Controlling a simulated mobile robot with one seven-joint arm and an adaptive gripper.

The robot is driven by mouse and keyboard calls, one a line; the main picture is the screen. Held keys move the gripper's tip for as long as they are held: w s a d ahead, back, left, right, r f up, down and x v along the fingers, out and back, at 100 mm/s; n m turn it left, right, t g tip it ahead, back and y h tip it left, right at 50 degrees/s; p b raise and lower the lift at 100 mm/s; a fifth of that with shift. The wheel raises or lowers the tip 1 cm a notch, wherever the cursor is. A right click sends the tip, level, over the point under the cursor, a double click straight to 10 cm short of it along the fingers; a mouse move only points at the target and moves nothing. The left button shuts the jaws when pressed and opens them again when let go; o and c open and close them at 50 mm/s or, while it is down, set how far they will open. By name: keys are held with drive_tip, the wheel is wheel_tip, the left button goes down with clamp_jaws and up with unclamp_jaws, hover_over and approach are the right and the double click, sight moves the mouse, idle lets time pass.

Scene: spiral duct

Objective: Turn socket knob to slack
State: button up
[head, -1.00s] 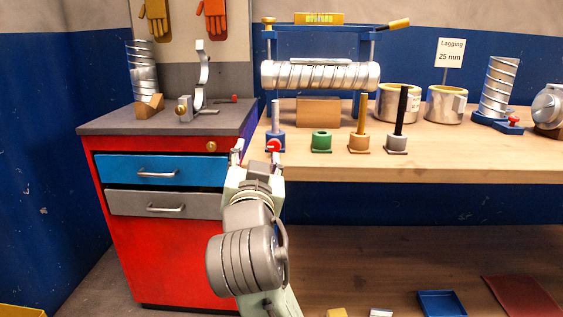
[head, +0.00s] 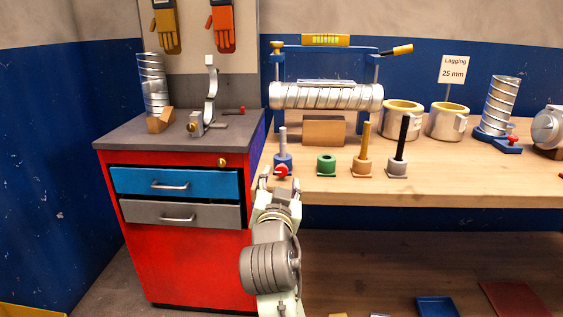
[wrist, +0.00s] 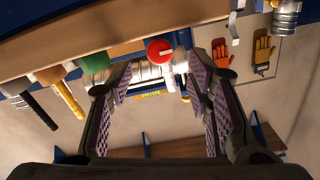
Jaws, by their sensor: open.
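The red socket knob (head: 282,171) is on the front of a blue socket (head: 283,159), which holds an upright grey post near the bench's left end. The knob also shows as a red disc with a pale mark in the wrist view (wrist: 159,50). My gripper (head: 280,181) is open in front of the knob, with one finger to each side in the head view. In the wrist view, the open jaws (wrist: 160,80) are empty and the knob lies between the fingertip lines, apparently just beyond them. Contact cannot be made out.
Green (head: 326,165), orange (head: 361,168) and grey (head: 397,169) sockets stand to the right. A spiral duct (head: 325,96) spans a blue frame behind. The red cabinet (head: 185,265) stands left of the wooden bench (head: 470,183), whose front edge lies by my gripper.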

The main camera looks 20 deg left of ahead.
sight(282, 171)
drive_tip(key=x, duration=0.5)
drive_tip(key=shift+w+p, duration=0.1)
drive_tip(key=shift+p, duration=0.2)
drive_tip(key=shift+c, duration=0.6)
clamp_jaws()
